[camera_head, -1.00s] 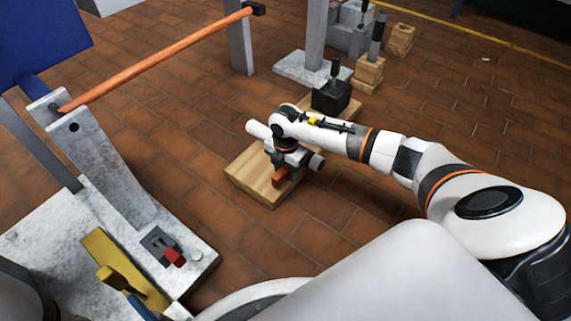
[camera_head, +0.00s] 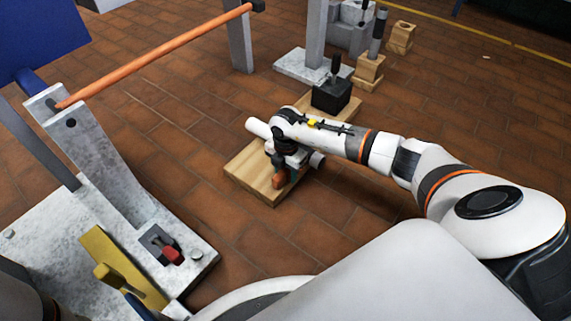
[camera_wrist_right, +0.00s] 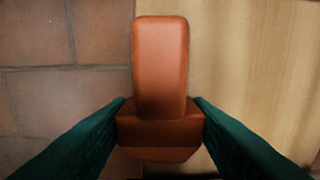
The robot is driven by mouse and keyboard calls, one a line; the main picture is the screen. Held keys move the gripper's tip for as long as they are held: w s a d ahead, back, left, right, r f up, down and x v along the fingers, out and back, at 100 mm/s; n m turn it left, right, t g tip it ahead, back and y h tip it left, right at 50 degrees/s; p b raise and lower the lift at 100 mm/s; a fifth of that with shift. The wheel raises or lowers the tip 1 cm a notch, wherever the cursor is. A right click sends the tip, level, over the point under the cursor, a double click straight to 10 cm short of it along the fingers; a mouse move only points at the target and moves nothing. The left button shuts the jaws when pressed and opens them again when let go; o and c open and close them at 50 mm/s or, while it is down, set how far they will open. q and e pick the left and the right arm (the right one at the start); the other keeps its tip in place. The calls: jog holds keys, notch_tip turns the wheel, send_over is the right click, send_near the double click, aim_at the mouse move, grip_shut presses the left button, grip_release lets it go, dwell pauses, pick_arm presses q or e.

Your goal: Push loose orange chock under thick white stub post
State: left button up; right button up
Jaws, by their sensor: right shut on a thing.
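The orange chock (camera_wrist_right: 160,132) is between the dark green fingers of my right gripper (camera_wrist_right: 161,105) in the right wrist view, with a raised orange part (camera_wrist_right: 160,62) above it. In the head view the chock's orange part (camera_head: 279,179) shows just below my right gripper (camera_head: 290,167), at the plank's near edge. The gripper is shut on it. A white cylinder (camera_head: 257,128), perhaps the thick white stub post, sticks out left of my wrist; most of it is hidden, so I cannot tell how it meets the chock. My left gripper is not in view.
A wooden plank (camera_head: 250,172) lies on brown floor tiles under my right wrist. A black block (camera_head: 331,93) with a handle stands behind. An orange bar (camera_head: 155,55) slopes above.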

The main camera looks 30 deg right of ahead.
jog(key=shift+w+d, duration=0.2)
jog(key=shift+d, duration=0.35)
jog(key=shift+w+d, duration=0.2)
jog(key=shift+d, duration=0.35)
dwell(0.4)
jog(key=o, duration=1.1)
jog(key=shift+r, duration=0.1)
notch_tip(320, 180, up, 12)
jog(key=p, duration=0.9)
